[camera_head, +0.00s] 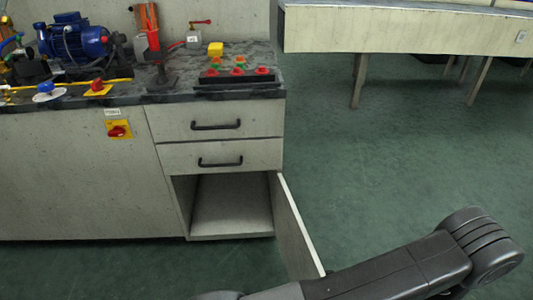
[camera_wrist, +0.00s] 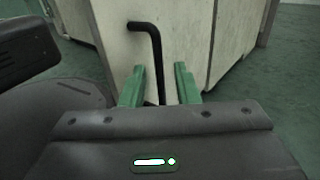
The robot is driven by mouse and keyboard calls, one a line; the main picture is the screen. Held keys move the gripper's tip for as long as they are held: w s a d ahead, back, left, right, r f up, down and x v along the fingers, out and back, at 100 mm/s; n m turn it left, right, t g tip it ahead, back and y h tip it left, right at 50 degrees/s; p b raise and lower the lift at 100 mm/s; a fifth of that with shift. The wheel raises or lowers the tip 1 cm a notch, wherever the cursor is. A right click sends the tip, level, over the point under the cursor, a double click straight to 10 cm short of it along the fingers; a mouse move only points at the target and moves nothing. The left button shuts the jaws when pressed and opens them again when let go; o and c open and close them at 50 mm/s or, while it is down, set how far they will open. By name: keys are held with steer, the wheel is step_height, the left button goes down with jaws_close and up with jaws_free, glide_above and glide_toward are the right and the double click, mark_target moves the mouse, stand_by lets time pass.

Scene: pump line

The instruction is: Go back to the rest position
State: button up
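My gripper (camera_wrist: 160,66) shows in the wrist view with its two green fingers spread apart. A black bar handle (camera_wrist: 145,26) on a pale cabinet door (camera_wrist: 112,35) shows between the fingers, with gaps on both sides. I cannot tell how far the fingertips are from the door. In the head view my dark arm reaches along the lower right, and my gripper is out of that view. The cabinet door (camera_head: 293,225) stands swung open there, and the compartment (camera_head: 232,205) behind it looks empty.
Two closed drawers (camera_head: 215,122) with black handles sit above the compartment. The worktop holds a blue pump (camera_head: 75,42), a red-handled tool (camera_head: 152,40) and a button panel (camera_head: 237,75). A pale table (camera_head: 400,30) stands at the back right. Green floor between is clear.

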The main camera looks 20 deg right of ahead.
steer(key=b+x, duration=0.1)
steer(key=x, duration=0.4)
steer(key=shift+w+a, duration=0.1)
steer(key=shift+w, duration=0.05)
steer(key=shift+a, duration=0.15)
